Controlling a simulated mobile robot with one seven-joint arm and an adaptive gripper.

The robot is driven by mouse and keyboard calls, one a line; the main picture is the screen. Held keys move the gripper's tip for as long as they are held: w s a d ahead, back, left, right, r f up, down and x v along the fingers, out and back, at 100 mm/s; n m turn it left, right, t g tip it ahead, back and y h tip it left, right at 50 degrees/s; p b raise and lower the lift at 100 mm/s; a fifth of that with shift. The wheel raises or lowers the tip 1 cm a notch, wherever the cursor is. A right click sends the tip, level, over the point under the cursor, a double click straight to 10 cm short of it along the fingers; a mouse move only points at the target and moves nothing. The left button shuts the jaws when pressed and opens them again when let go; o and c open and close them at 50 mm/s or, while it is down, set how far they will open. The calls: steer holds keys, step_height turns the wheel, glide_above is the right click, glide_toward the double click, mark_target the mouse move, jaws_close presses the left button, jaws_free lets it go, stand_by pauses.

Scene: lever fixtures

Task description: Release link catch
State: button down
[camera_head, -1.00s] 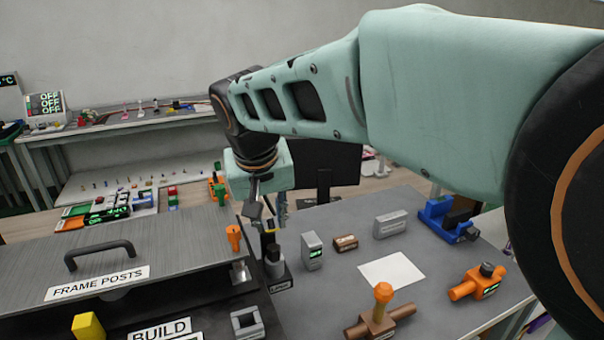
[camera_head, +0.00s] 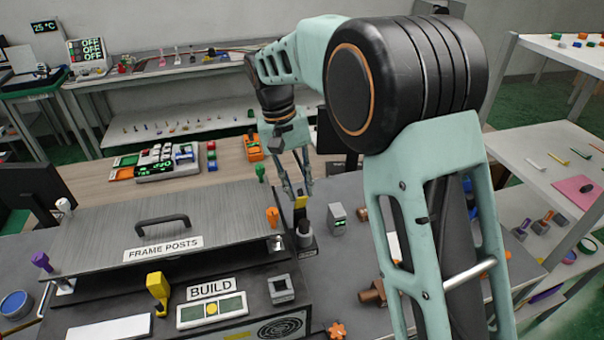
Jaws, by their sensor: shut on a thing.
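My gripper (camera_head: 301,192) is at the back of the small dark labelled fixture (camera_head: 306,243), right of the silver cover. Its narrow fingers point down and are shut on a small yellow piece (camera_head: 300,203) at the fixture's top. A grey rounded post (camera_head: 304,226) stands in front of the yellow piece. The label is too small to read surely, and I cannot tell how far the yellow piece is tilted or turned.
The silver cover (camera_head: 165,222) marked FRAME POSTS lies left, with an orange peg (camera_head: 273,217) near its right end. A grey block with a green display (camera_head: 338,219) stands right of the fixture. A BUILD panel (camera_head: 212,310) is in front. My arm hides part of the right bench.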

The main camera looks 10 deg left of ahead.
steer(key=shift+w+a+f+g+h, duration=0.1)
steer(key=shift+w+a+g+h, duration=0.15)
steer(key=shift+w+g, duration=0.3)
steer(key=shift+w+a+f+g+h, duration=0.15)
steer(key=shift+w+g+h, duration=0.2)
steer(key=shift+g, duration=0.4)
steer(key=shift+w+r, duration=0.1)
steer(key=c, duration=2)
jaws_free()
steer(key=shift+r, duration=0.15)
